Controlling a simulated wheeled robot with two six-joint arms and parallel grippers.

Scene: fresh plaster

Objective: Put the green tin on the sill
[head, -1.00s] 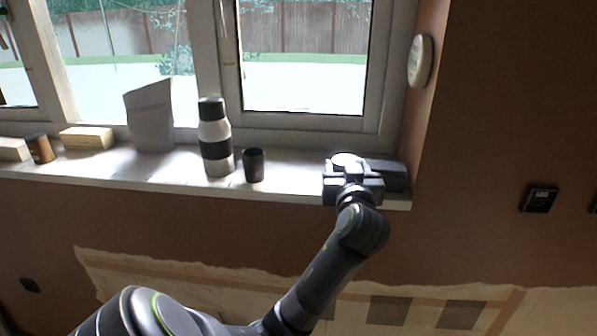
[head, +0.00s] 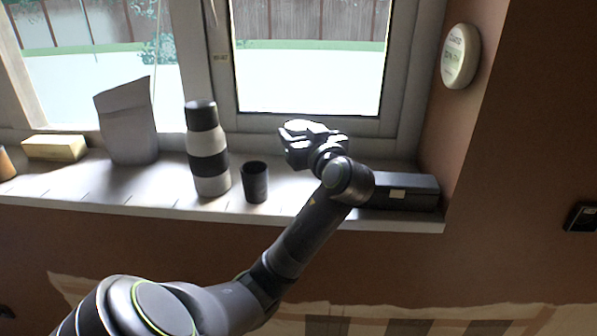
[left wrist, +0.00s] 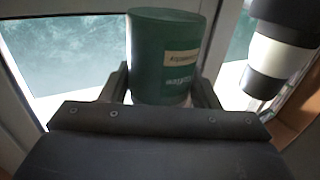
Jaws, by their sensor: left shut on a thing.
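The green tin (left wrist: 165,55) with a tan label stands between the fingers of my left gripper (left wrist: 160,88) in the left wrist view. The gripper is shut on it. In the head view my left gripper (head: 305,145) is over the right half of the white sill (head: 110,195), between the dark cup and the black box. The gripper mostly or wholly hides the tin there. I cannot tell whether the tin touches the sill. My right gripper is not in view.
On the sill stand a dark cup (head: 255,182), a black-and-white bottle (head: 207,150), a grey bag (head: 127,125), a yellowish block (head: 54,148) and a black box (head: 402,191). The bottle also shows in the left wrist view (left wrist: 278,50). A round white disc (head: 460,56) hangs on the side wall.

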